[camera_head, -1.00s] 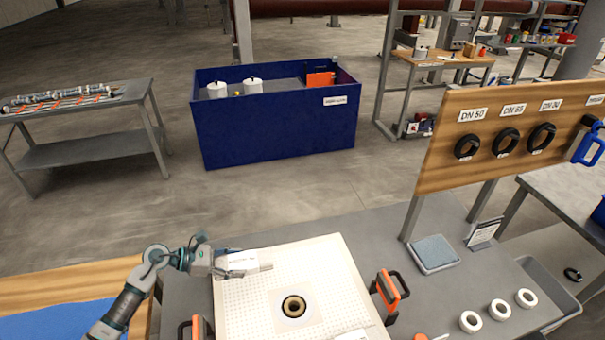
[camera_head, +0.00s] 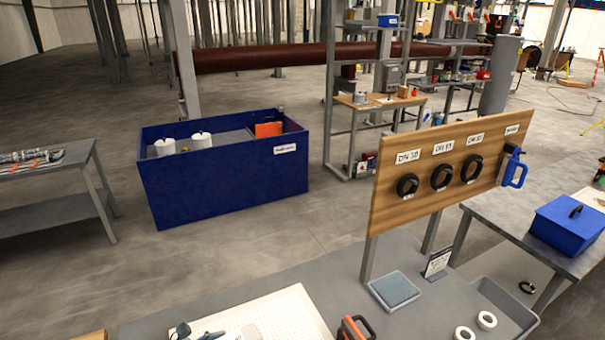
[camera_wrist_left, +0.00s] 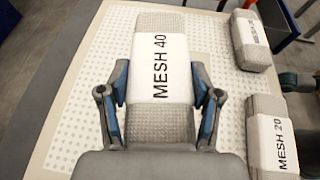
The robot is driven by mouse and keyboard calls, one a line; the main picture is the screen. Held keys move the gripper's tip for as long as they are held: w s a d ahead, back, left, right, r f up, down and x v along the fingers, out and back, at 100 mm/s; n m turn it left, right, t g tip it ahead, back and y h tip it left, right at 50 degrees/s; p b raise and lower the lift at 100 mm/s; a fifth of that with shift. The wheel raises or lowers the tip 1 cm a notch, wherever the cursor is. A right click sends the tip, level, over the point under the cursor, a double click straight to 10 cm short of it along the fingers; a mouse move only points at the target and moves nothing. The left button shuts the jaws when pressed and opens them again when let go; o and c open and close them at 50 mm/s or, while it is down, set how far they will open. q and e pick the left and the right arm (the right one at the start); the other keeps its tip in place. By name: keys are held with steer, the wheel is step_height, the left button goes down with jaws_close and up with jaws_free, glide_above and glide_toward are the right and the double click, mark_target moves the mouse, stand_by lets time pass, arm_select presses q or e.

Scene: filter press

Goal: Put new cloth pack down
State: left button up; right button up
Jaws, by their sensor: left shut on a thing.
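A grey mesh pack with a white label reading MESH 40 (camera_wrist_left: 160,55) lies between the two fingers of my left gripper (camera_wrist_left: 158,88) in the left wrist view. The gripper is shut on its sides. The pack is over a cream perforated plate (camera_wrist_left: 78,118); I cannot tell whether it touches it. In the head view, parts of my left gripper (camera_head: 182,330) show at the bottom edge, above the perforated plate (camera_head: 290,312). A pack end with a white label shows beside it, mostly cut off.
A MESH 20 pack (camera_wrist_left: 268,135) and another labelled pack (camera_wrist_left: 250,42) lie right of the held pack. An orange and black handle (camera_head: 354,328) stands by the plate. A gasket board (camera_head: 445,180) stands behind the table. A blue bin (camera_head: 225,182) is on the floor.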

arm_select(q)
steer(key=shift+s+d+f+n, duration=0.3)
steer(key=shift+s+d+f, duration=0.1)
steer(key=shift+s+d, duration=0.15)
steer(key=shift+d+f+n+t+y, duration=0.2)
steer(key=shift+n+t+y, duration=0.3)
steer(key=shift+t, duration=0.05)
steer(key=shift+d+f+n+t+y, duration=0.2)
steer(key=shift+n+t+y, duration=0.3)
steer(key=shift+t, duration=0.05)
steer(key=shift+a+r+n+t+y, duration=0.1)
steer(key=shift+n+t+y, duration=0.5)
steer(key=shift+n+y, duration=0.25)
steer(key=shift+a+r+n+t+y, duration=0.25)
steer(key=shift+n+t+y, duration=0.3)
steer(key=shift+n, duration=0.1)
